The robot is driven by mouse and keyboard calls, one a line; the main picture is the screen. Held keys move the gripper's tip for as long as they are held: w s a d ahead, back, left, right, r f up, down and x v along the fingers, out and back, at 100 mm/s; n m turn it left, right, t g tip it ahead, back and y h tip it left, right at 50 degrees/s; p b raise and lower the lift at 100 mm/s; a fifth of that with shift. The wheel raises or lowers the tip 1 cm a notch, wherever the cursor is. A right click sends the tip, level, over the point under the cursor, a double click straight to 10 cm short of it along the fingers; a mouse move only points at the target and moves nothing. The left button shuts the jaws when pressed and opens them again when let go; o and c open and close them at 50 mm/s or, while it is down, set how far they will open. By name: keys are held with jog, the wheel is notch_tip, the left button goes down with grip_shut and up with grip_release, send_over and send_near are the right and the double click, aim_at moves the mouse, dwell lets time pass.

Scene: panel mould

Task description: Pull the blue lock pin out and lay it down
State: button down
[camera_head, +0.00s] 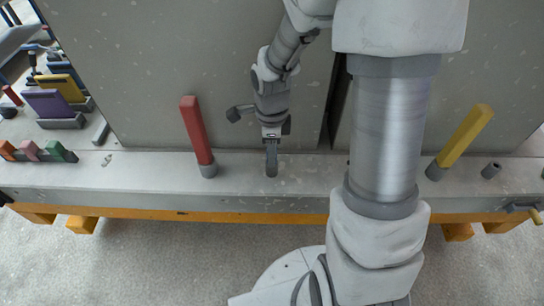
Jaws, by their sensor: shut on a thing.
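My gripper (271,160) points down at the front ledge of the mould (320,172), between a red lever and my large arm link. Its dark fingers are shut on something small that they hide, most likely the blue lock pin. No blue of the pin shows, so I cannot tell whether it is still in its hole or clear of it. The fingertips look at or just above the ledge's top.
Tall grey panels (180,60) rise behind. Coloured blocks (38,152) sit at the far left.

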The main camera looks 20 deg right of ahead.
jog(key=shift+r, duration=0.1)
jog(key=shift+r+p, duration=2.6)
jog(key=shift+r, duration=1.1)
jog(key=shift+r+p, duration=1.4)
jog(key=shift+r, duration=0.6)
